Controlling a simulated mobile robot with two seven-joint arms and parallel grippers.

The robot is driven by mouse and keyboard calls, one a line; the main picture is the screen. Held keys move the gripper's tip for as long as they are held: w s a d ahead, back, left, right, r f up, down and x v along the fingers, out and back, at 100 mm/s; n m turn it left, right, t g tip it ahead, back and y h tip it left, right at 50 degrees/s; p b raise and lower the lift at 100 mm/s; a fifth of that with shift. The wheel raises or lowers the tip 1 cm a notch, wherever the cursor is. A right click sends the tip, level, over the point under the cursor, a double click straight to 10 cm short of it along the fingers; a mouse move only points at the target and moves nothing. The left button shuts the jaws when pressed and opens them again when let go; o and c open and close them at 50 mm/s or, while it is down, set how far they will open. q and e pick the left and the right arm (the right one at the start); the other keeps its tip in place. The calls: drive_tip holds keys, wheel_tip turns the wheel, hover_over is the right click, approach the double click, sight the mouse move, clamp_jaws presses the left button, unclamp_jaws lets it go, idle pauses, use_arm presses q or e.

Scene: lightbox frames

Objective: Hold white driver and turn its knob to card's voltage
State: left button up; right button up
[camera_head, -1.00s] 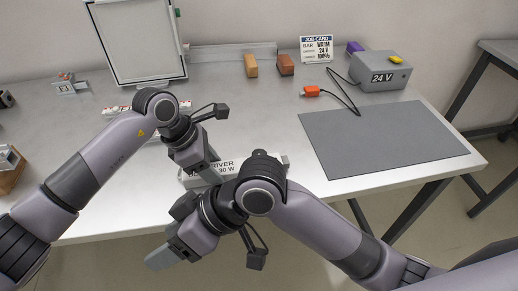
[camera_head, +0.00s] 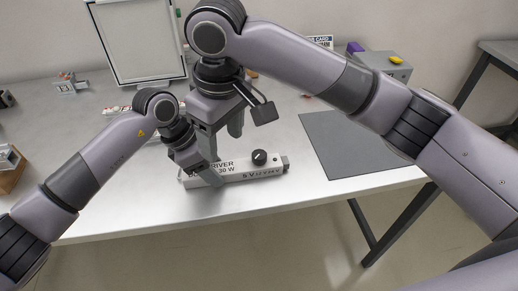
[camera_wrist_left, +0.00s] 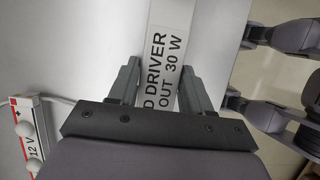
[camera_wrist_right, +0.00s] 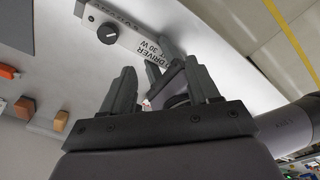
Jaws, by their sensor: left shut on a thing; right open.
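The white driver (camera_head: 237,172) lies on the table near its front edge, with "DRIVER", "30 W" and "5 V 12 V 24 V" lettering. Its black knob (camera_head: 259,157) stands at its right part and also shows in the right wrist view (camera_wrist_right: 108,33). My left gripper (camera_head: 213,178) is shut on the driver's left part; the left wrist view shows the driver (camera_wrist_left: 165,70) between the fingers. My right gripper (camera_head: 222,128) is open and empty, above and behind the driver, left of the knob. The job card (camera_head: 320,41) is mostly hidden behind my right arm.
A grey mat (camera_head: 345,150) lies right of the driver. A grey box with a yellow top piece (camera_head: 395,61) stands at the back right, partly hidden. A framed white panel (camera_head: 138,42) stands at the back left. A 12 V unit (camera_wrist_left: 31,135) shows in the left wrist view.

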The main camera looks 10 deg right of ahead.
sight(260, 153)
drive_tip(key=w+d+r+m+g, duration=0.1)
drive_tip(key=w+d+m, duration=0.2)
drive_tip(key=w+d, duration=0.35)
drive_tip(key=shift+h, duration=0.3)
drive_tip(key=f, duration=0.3)
drive_tip(key=s+f, duration=0.1)
drive_tip(key=f, duration=0.3)
drive_tip(key=d+f, duration=0.1)
drive_tip(key=f, duration=0.3)
drive_tip(key=shift+s+f, duration=0.25)
drive_tip(key=c, duration=1)
